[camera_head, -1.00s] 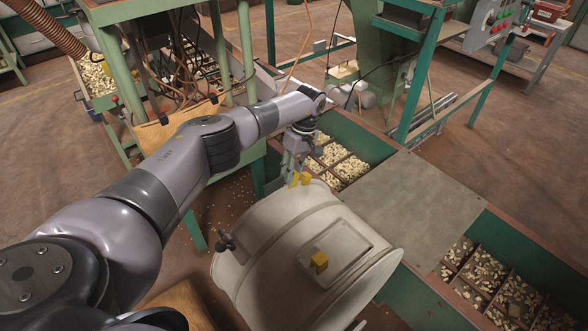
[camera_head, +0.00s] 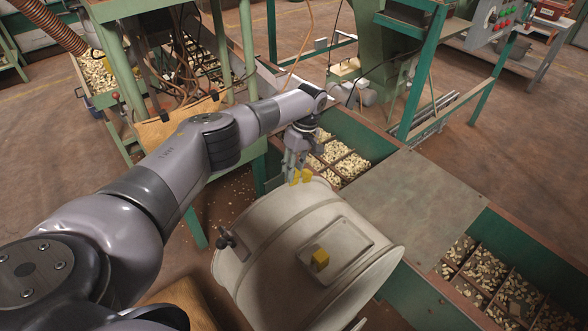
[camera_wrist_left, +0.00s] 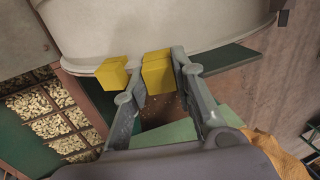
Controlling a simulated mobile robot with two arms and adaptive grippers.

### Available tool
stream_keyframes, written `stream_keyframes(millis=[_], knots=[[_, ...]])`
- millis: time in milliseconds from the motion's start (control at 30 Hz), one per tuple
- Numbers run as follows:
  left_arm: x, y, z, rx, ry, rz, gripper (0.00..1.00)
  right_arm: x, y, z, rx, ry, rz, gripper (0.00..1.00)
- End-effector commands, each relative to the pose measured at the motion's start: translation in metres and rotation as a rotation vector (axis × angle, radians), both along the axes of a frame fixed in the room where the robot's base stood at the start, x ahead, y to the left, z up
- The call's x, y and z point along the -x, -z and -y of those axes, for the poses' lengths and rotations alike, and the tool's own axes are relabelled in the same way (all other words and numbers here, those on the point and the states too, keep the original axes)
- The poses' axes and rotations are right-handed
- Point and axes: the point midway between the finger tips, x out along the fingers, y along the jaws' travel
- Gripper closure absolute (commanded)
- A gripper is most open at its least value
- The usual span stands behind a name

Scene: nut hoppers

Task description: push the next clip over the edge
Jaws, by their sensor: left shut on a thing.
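My left gripper (camera_head: 293,168) reaches down at the far rim of a pale round drum (camera_head: 275,250). In the left wrist view its two fingers (camera_wrist_left: 160,75) are closed around a yellow clip (camera_wrist_left: 157,72) at the drum's rim. A second yellow clip (camera_wrist_left: 112,75) sits beside it on the rim, outside the fingers. My right gripper is out of view.
Green hopper bins with nuts (camera_head: 345,163) lie beyond the drum, and more (camera_head: 495,280) lie to the right. A flat metal cover (camera_head: 410,205) spans between them. A green machine frame (camera_head: 250,50) stands behind my left arm.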

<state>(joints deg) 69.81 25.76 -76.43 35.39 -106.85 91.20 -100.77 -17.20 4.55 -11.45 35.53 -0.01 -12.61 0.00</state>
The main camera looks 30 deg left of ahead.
Motion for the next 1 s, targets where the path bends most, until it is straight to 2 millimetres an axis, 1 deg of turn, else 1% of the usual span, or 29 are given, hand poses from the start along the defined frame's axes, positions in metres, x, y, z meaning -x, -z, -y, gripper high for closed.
stream_keyframes(millis=[1000], knots=[[0.003, 0.013, -0.001, -0.001, -0.001, -0.001, 0.94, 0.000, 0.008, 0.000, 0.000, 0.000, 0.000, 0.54]])
